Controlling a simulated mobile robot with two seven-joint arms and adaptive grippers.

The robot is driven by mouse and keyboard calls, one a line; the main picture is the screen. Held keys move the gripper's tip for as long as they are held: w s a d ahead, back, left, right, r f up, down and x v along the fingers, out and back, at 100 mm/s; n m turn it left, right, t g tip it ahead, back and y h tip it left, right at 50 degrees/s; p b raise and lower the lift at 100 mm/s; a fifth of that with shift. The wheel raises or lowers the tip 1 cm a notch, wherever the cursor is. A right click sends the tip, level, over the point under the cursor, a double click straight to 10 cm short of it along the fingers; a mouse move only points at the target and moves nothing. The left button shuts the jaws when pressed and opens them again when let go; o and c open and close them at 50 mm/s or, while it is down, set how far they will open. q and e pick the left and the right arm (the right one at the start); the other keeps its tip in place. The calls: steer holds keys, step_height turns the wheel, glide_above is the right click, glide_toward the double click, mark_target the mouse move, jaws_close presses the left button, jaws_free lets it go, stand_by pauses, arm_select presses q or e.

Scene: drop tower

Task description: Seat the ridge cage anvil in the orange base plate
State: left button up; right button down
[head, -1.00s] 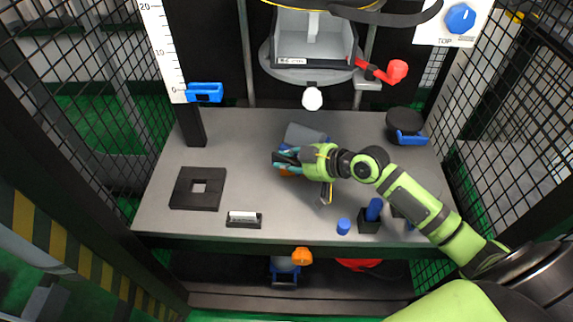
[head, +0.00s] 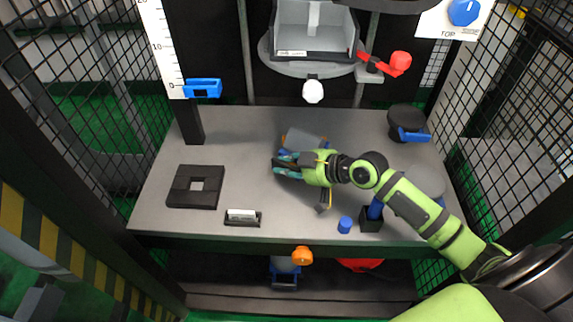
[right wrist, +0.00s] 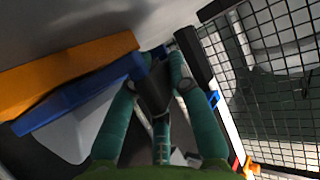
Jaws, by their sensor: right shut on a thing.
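The ridge cage anvil appears to be the grey block (head: 306,138) with a blue part, at the middle of the table in the head view. In the right wrist view its blue bar (right wrist: 75,103) runs close along the orange base plate (right wrist: 70,70). I cannot tell whether it is fully seated or a little apart. In the head view only an edge of the base plate (head: 284,139) shows beside the block. My right gripper (head: 282,163) is shut on a dark grip (right wrist: 153,92) joined to the blue bar. My left gripper is out of view.
A black square plate with a hole (head: 180,187) and a small labelled holder (head: 243,217) stand at the left. A blue cylinder (head: 345,225) and black stand (head: 370,222) are at front right. A round black piece (head: 405,125) sits at back right. The red lever (head: 398,63) hangs above.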

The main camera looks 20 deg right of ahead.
steer(key=shift+r, duration=0.25)
stand_by(0.3)
steer(key=c, duration=1.1)
jaws_free()
steer(key=shift+f, duration=0.1)
steer(key=shift+s, duration=0.1)
steer(key=shift+s+f, duration=0.15)
steer(key=shift+f, duration=0.25)
steer(key=v, duration=0.7)
steer(key=shift+d+r, duration=0.1)
steer(key=shift+r, duration=0.2)
steer(key=shift+s+d+r, duration=0.2)
steer(key=shift+r, duration=0.15)
